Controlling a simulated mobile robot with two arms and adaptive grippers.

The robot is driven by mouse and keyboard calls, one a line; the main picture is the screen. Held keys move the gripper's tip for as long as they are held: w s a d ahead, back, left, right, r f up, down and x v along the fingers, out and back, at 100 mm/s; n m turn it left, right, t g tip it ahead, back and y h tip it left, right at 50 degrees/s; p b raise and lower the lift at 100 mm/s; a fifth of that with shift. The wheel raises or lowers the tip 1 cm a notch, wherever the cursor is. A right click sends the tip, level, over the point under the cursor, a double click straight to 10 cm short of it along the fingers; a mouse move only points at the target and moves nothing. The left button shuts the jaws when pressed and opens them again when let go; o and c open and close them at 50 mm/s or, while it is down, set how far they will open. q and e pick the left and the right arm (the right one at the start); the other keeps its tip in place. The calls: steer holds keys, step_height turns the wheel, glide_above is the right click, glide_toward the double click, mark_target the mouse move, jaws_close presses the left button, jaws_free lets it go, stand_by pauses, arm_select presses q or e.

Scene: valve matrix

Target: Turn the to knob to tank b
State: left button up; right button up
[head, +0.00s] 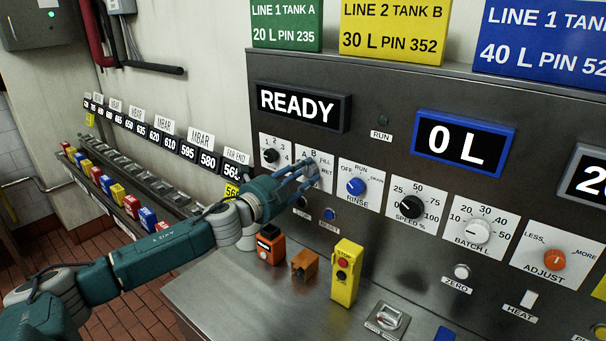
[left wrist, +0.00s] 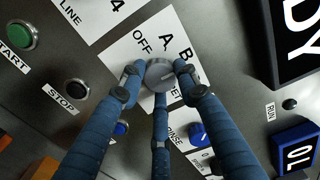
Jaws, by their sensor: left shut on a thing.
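The grey selector knob (left wrist: 160,73) sits on a white plate (left wrist: 135,52) lettered OFF, A and B, with other marks partly covered. My left gripper (left wrist: 158,80) has its three blue fingers closed around the knob. A pale line shows on the knob's face; it seems to slant to the right, toward the B side, but I cannot tell exactly which mark it meets. In the head view my left gripper (head: 306,178) reaches in from the left to the same plate (head: 325,162), and its fingers hide most of the knob. My right gripper is not in view.
A LINE knob (head: 270,155) is left of the plate and a blue RINSE knob (head: 355,186) is right of it. START (left wrist: 20,33) and STOP (left wrist: 76,89) buttons are close by. A yellow stop box (head: 345,272) and an orange box (head: 270,245) stand on the ledge below.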

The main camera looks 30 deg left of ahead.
arm_select(q)
steer(key=shift+d+r, duration=0.1)
steer(key=shift+d, duration=0.1)
steer(key=o, duration=1.1)
steer(key=shift+d, duration=0.1)
steer(key=shift+o, duration=0.2)
steer(key=shift+d, duration=0.1)
steer(key=shift+s, duration=0.1)
steer(key=shift+s+a+f, duration=0.25)
steer(key=shift+s+f, duration=0.05)
steer(key=shift+s, duration=0.25)
steer(key=s, duration=1)
steer(key=shift+s+a+r, duration=0.25)
steer(key=shift+s+r, duration=0.05)
steer(key=shift+s, duration=0.05)
